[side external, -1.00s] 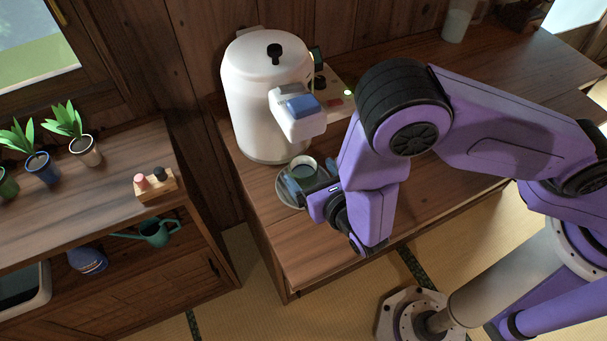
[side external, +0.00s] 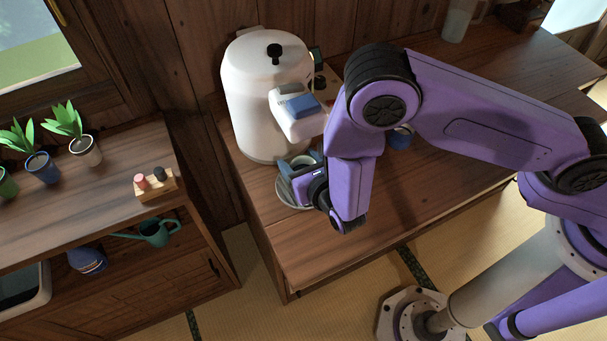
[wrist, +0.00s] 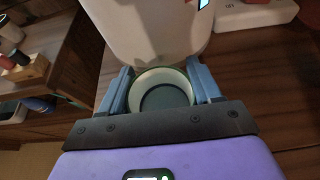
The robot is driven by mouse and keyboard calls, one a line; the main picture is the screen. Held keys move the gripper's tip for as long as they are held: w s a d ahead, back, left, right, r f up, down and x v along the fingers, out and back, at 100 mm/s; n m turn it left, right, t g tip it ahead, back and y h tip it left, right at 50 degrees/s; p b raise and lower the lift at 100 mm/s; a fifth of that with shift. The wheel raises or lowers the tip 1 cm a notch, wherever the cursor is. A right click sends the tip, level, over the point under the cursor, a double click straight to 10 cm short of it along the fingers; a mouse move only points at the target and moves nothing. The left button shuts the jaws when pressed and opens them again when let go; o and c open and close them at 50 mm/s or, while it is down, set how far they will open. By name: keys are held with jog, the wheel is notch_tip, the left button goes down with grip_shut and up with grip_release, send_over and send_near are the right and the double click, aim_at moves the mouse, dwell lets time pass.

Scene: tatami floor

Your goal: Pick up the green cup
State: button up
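The cup (wrist: 161,98) with a pale rim and a dark grey-green inside stands upright in front of the white machine. It also shows in the side view (side external: 303,161), partly hidden by my gripper. It is on or over a pale saucer (side external: 284,192). My gripper (wrist: 159,72) is low at the cup, with one blue-grey finger on each side of it. The fingers are spread apart and very near the cup's sides; I cannot see whether they touch it. The cup's lower part is hidden.
The white machine (side external: 262,100) with a blue-topped spout (side external: 299,107) stands close behind and above the cup. A blue cup (side external: 400,137) stands right of my wrist. The counter's front part (side external: 310,245) is clear. A shelf with plants (side external: 85,150) is at left.

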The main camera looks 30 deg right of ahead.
jog(key=shift+c, duration=0.8)
jog(key=shift+r, duration=0.2)
jog(key=shift+r, duration=1.45)
jog(key=s+d+r, duration=0.6)
jog(key=s+r, duration=0.1)
jog(key=r, duration=0.1)
jog(key=shift+s+d, duration=0.15)
jog(key=shift+s, duration=0.25)
jog(key=shift+s+d+r, duration=0.1)
jog(key=shift+r, duration=0.05)
jog(key=shift+s+d+r, duration=0.35)
jog(key=shift+s+d, duration=0.15)
jog(key=shift+s, duration=0.15)
jog(key=shift+s+d+r, duration=0.3)
jog(key=shift+s+d, duration=0.2)
jog(key=shift+s, duration=0.1)
jog(key=shift+s, duration=0.1)
